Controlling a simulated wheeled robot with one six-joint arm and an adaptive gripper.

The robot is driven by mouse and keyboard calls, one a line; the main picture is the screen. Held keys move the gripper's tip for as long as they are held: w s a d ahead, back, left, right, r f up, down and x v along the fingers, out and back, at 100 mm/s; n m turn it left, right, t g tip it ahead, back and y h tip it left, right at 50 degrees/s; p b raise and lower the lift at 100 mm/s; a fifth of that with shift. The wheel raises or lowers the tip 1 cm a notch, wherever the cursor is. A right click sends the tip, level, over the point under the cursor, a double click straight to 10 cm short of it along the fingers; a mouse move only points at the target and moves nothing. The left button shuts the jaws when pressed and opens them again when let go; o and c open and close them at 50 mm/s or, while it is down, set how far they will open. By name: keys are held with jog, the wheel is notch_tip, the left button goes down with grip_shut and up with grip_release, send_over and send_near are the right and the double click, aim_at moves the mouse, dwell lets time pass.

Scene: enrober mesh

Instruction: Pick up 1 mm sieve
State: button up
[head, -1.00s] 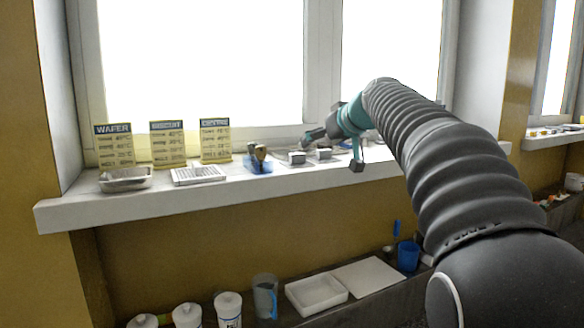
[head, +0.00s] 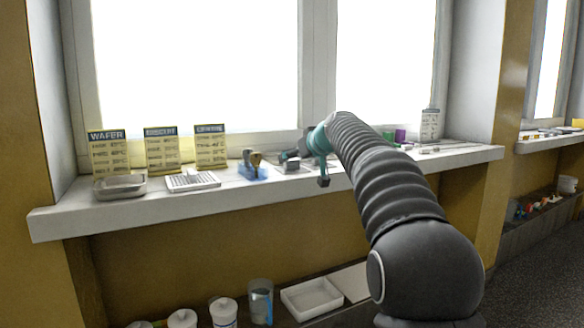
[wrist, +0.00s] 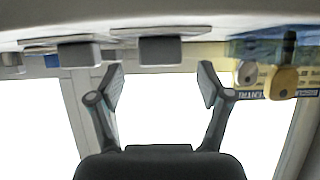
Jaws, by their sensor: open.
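My gripper (head: 288,156) is over the window sill, partly hidden by its own wrist. In the wrist view its fingers (wrist: 160,82) are spread with nothing between them. That view is upside down. Ahead of the fingers, a flat plate with a grey block (wrist: 161,49) lies on the sill, roughly in line with the gap. A second plate with a grey block (wrist: 79,53) lies beside it, and a third shows at the left edge. These may be the sieves; no size marking is readable, so I cannot tell which is 1 mm.
A blue holder with tools (head: 252,171), a white gridded tray (head: 192,181) and a metal tray (head: 120,188) stand left on the sill (head: 100,216). Behind them are yellow cards (head: 161,150). Purple and green items (head: 400,136) stand right. A lower shelf holds a white tray (head: 311,298).

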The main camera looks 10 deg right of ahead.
aim_at(294, 160)
jog(key=shift+x, duration=1.05)
jog(key=c, duration=1.3)
jog(key=shift+r, duration=0.1)
notch_tip(294, 160, up, 18)
jog(key=p, duration=0.8)
